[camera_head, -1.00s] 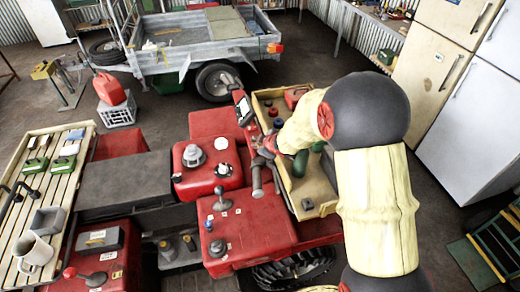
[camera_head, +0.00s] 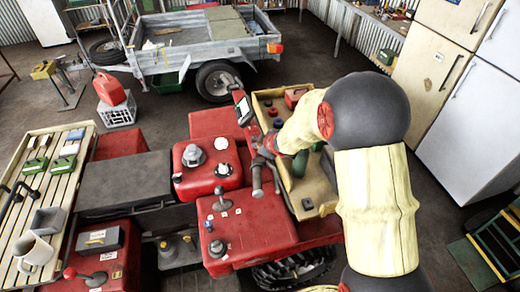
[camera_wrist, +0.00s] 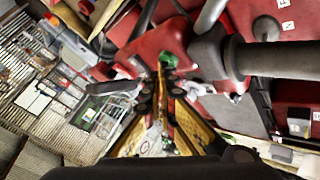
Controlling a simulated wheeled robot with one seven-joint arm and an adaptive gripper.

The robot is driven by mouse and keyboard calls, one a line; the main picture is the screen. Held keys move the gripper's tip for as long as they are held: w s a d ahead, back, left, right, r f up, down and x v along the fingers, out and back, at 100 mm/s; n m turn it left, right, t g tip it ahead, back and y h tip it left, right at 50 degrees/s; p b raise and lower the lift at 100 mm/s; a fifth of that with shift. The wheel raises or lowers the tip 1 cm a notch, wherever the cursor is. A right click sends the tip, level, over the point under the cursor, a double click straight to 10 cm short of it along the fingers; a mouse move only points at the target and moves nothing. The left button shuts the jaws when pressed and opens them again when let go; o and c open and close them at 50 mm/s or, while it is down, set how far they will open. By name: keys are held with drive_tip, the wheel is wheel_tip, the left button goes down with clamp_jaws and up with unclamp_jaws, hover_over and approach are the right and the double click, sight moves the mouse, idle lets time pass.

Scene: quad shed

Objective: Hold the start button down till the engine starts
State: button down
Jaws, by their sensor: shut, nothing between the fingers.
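The quad's handlebar crosses the wrist view, with a thick black grip (camera_wrist: 275,62) at the upper right; its grip also shows in the head view (camera_head: 257,180). A small green button (camera_wrist: 168,60) sits on a red part beside the grip in the wrist view. My gripper (camera_wrist: 161,82) is shut, with its tips pointing at the green button and close to it. I cannot tell whether the tips touch or press it. In the head view my arm hides most of the gripper and the button.
The red quad carries a slatted front rack (camera_head: 45,200) with a mug (camera_head: 33,250) and small boxes, and a tan tray (camera_head: 318,190) under my arm. A trailer (camera_head: 180,60) stands behind. Fridges (camera_head: 470,110) stand at the right.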

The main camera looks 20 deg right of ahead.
drive_tip(key=shift+r+p, duration=0.9)
wheel_tip(320, 180, up, 5)
drive_tip(key=p, duration=0.5)
